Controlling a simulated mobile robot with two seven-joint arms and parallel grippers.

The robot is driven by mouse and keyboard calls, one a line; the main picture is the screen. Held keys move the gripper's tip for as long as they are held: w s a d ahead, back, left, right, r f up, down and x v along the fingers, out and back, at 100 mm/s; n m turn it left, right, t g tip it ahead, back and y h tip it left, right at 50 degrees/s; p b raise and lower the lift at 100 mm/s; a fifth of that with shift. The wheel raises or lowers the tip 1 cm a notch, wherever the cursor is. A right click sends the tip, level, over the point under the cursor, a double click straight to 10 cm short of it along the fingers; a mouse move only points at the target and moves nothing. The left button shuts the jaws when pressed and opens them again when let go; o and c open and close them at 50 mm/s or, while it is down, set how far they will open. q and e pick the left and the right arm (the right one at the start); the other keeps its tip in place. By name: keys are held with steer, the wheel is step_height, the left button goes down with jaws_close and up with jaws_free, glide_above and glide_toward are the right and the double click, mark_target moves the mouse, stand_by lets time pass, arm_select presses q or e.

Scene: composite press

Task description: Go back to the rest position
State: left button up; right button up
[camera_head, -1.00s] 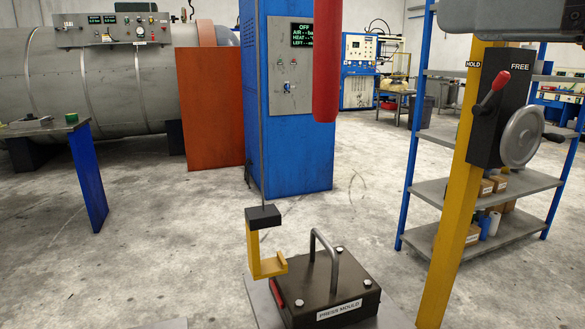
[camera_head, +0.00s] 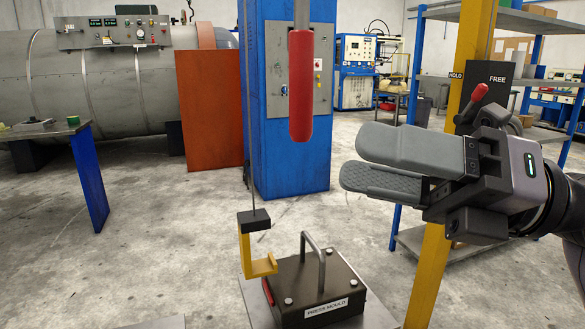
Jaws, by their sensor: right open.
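My right gripper (camera_head: 380,170) reaches in from the right edge, its fingers pointing left. Its jaws are open and hold nothing. It is in front of the yellow post (camera_head: 447,185) and covers part of the black HOLD/FREE plate (camera_head: 498,72) and most of what is mounted there. The red lever (camera_head: 479,92) shows just above the gripper. The dark press mould (camera_head: 316,288) with its grey loop handle sits low in the middle, apart from the gripper. My left gripper is not in view.
A red cylinder (camera_head: 301,88) hangs left of the gripper. A yellow hook with a black block (camera_head: 256,245) hangs on a thin rod beside the mould. A blue cabinet (camera_head: 262,120) and an orange panel (camera_head: 208,108) stand behind. Open floor (camera_head: 165,235) lies at the left.

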steer(key=w+d+f+m+t+h+p, duration=0.1)
steer(key=w+d+f+m+t+p, duration=0.25)
steer(key=m+t, duration=0.6)
steer(key=w+d+f+m+t+h, duration=0.1)
steer(key=w+d+f+m+t, duration=0.35)
steer(key=m, duration=0.85)
steer(key=w+d+f+m+t+h+p, duration=0.1)
steer(key=d+f+m+t+h, duration=0.1)
steer(key=f+m+h, duration=0.5)
steer(key=w+d+f+m+t+h, duration=0.15)
steer(key=f+m+h, duration=0.3)
steer(key=f, duration=0.45)
steer(key=s+f+m+g+h+p, duration=0.1)
steer(key=s+f+m+g+h, duration=0.1)
steer(key=s+f, duration=0.6)
steer(key=s+d+f+m+g+h+p, duration=0.1)
steer(key=s+f+m+g, duration=0.4)
steer(key=f, duration=1.2)
steer(key=s+g+h, duration=0.1)
steer(key=s+g, duration=0.1)
steer(key=s, duration=0.2)
steer(key=shift+d, duration=0.25)
